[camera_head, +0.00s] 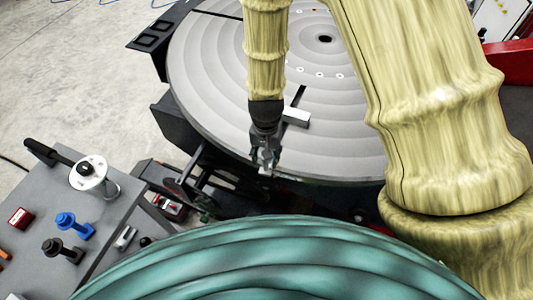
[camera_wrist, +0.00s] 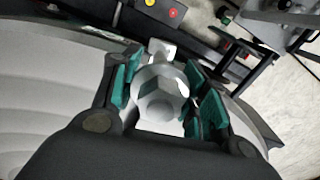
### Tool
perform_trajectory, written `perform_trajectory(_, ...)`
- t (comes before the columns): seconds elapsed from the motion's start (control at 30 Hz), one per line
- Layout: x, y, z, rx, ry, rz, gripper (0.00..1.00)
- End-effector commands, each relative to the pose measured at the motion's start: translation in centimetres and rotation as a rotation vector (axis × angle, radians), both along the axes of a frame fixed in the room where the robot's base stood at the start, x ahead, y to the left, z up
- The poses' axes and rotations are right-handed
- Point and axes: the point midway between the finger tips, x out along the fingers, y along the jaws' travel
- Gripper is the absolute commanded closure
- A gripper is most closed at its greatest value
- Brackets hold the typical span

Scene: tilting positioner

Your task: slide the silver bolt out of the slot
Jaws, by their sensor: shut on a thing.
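The silver bolt (camera_wrist: 158,98) shows in the wrist view with its round flange and hex head between the teal pads of my gripper (camera_wrist: 165,88). My gripper is shut on it. In the head view my gripper (camera_head: 264,157) points down at the near rim of the round grey table (camera_head: 215,95). Only a small bright bit of the bolt (camera_head: 265,171) shows below the fingers there. A dark slot (camera_head: 299,96) runs in the table top behind my gripper. Whether the bolt's shank is still in a slot is hidden.
A pale block (camera_head: 296,116) lies on the table by the slot. Red and yellow buttons (camera_wrist: 172,13) show beyond the rim.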

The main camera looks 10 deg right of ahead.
Motion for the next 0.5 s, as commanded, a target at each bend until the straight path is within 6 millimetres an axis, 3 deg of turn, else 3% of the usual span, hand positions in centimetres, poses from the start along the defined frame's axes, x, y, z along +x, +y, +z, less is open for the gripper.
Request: perform_trajectory(0.5,-1.6,1.1,0.1,0.000,0.001,0.001,0.99)
